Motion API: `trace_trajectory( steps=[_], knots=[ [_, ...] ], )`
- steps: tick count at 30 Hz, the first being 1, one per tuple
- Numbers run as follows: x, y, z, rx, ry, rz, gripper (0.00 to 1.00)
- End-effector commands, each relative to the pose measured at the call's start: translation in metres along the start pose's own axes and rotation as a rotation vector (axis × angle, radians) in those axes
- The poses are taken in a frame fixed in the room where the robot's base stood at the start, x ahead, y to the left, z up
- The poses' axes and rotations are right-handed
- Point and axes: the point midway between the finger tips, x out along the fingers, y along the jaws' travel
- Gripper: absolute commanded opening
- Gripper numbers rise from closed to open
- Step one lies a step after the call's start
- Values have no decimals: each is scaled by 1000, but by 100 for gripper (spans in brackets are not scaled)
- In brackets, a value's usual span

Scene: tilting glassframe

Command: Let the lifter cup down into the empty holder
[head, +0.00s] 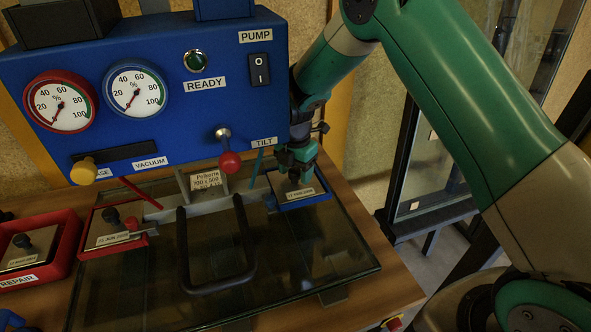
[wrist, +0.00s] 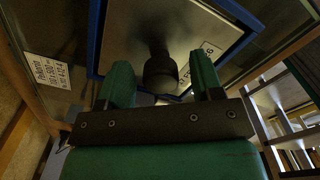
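A lifter cup with a metallic plate (wrist: 135,45) and a black knob (wrist: 161,74) lies within the blue holder frame (wrist: 222,8). In the head view this blue holder (head: 318,202) is at the right of the glass, and the cup's label shows inside it. The cup looks level and seated there. My gripper (head: 298,160) is right above the holder, pointing down. In the wrist view its green fingers (wrist: 161,80) stand on both sides of the knob, with a gap at each side. The gripper hides most of the knob in the head view.
A red holder (head: 88,246) with a cup stands left on the glass pane (head: 330,245). A red repair tray (head: 62,262) with another cup lies farther left. A black U-shaped handle (head: 183,250) rises mid-glass. The blue pump panel (head: 180,105) with a red-knobbed tilt lever (head: 230,162) stands behind.

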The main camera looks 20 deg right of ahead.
Motion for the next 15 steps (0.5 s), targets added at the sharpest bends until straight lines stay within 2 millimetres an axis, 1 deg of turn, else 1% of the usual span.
trace_trajectory(
  steps=[6,10,14,15],
  knots=[
    [-1,0,0,0,0,0,60],
    [-8,1,0,0,-1,3,60],
    [-28,1,0,0,-3,6,60],
    [-36,1,1,0,-3,7,60]
  ],
)
